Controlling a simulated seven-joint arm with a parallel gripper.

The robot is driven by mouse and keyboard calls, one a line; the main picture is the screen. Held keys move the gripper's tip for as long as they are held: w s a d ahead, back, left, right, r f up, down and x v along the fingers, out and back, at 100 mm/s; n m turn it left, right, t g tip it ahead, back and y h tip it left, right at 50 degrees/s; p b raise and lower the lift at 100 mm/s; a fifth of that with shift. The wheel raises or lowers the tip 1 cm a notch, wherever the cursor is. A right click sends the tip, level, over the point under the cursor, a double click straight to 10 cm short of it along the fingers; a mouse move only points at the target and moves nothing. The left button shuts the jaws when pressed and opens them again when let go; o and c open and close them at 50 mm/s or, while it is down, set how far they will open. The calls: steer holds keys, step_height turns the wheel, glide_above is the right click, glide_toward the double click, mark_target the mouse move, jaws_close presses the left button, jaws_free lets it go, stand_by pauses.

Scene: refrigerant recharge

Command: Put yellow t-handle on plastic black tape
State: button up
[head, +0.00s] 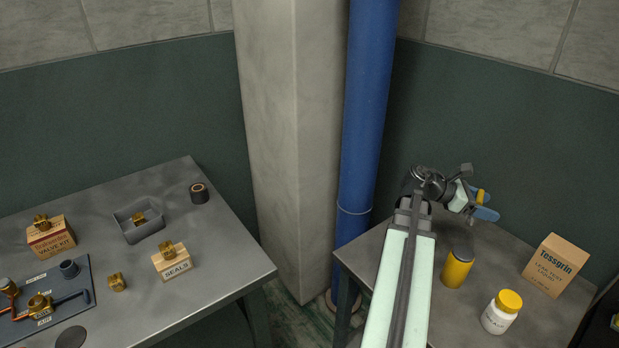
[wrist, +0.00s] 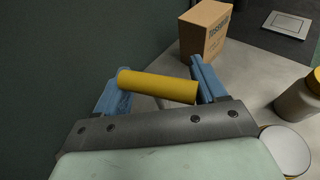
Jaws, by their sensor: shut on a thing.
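My gripper (head: 484,205) is over the right table, with its blue fingers shut on the yellow t-handle (head: 481,196). In the wrist view, the yellow t-handle (wrist: 158,86) is a plain yellow bar lying across between the two blue fingers of my gripper (wrist: 160,84). The black tape (head: 200,193) is a dark roll with a brown core. It stands near the back right edge of the left table, well to the left of my gripper, and does not show in the wrist view.
The right table (head: 475,325) holds a yellow can (head: 457,270), a white bottle (head: 500,316) and a cardboard box (head: 556,265). A blue pipe (head: 366,120) and concrete column (head: 294,120) stand behind the gap between tables. The left table holds a grey tray (head: 147,231) and boxes.

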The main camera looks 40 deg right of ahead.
steer(key=w+a+n+t+h, duration=0.15)
steer(key=w+a, duration=0.25)
steer(key=w, duration=0.4)
steer(key=w+a+n+t+h, duration=0.1)
steer(key=w+a+n+t, duration=0.15)
steer(key=w, duration=0.65)
step_height(320, 180, up, 8)
steer(key=n+t, duration=0.9)
steer(key=t, duration=0.3)
glide_above(201, 185)
steer(key=shift+h, duration=0.25)
steer(key=shift+s+f, duration=0.1)
steer(key=shift+f, duration=4.85)
steer(key=shift+f, duration=0.15)
steer(key=o, duration=1.2)
